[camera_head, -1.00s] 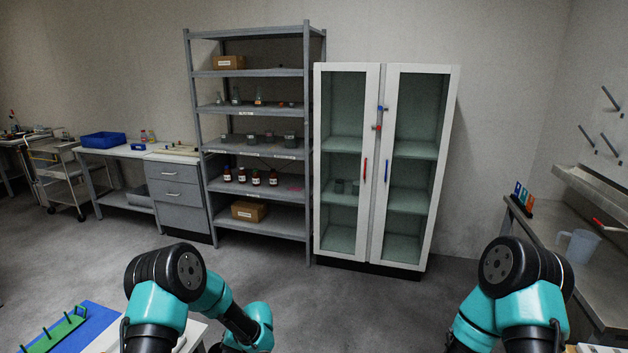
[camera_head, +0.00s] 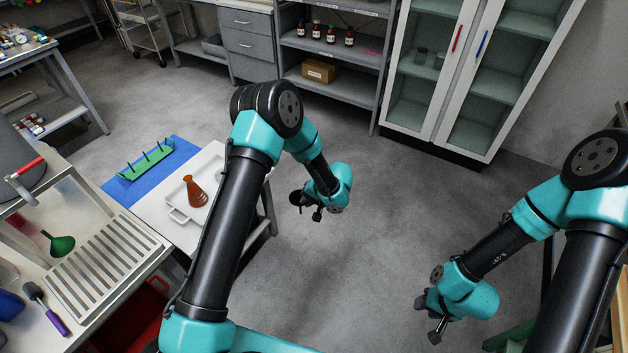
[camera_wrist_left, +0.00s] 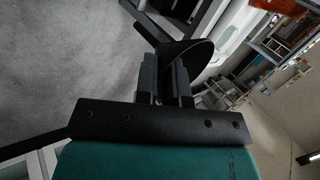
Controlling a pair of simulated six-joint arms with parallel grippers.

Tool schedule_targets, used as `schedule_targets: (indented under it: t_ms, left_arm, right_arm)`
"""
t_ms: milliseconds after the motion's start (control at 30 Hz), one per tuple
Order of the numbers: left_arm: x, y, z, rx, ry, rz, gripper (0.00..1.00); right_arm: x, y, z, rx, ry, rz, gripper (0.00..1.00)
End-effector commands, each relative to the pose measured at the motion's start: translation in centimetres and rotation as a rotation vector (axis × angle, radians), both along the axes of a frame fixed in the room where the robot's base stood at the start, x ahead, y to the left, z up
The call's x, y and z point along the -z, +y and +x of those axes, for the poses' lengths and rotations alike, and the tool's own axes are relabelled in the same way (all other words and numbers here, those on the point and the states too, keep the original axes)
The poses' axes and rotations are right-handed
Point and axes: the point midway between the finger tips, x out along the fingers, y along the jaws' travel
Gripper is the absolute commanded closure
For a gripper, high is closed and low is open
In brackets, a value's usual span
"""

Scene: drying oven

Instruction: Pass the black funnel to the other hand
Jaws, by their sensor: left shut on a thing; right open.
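The black funnel (camera_head: 296,198) is held at the end of my left arm, above the open floor near the middle of the head view. My left gripper (camera_head: 308,206) is shut on it. In the left wrist view the black funnel (camera_wrist_left: 190,58) shows as a dark cone sticking out from between the fingers of my left gripper (camera_wrist_left: 164,74). My right gripper (camera_head: 428,320) is open and empty at the lower right of the head view, clearly apart from the funnel.
A shelf and a glass cabinet stand behind. Floor between the grippers is clear.

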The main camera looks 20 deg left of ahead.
Motion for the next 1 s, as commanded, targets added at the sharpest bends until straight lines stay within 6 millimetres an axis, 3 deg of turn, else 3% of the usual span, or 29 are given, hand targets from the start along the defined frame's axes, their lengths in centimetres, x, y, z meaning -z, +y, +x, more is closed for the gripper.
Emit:
schedule_targets:
  t_ms: [1000]
  left_arm:
    - [-20.4,-8.1,6.3,0.118,-0.005,-0.002,1.00]
  right_arm:
    - [0.0,0.0,0.0,0.000,0.000,0.000,0.57]
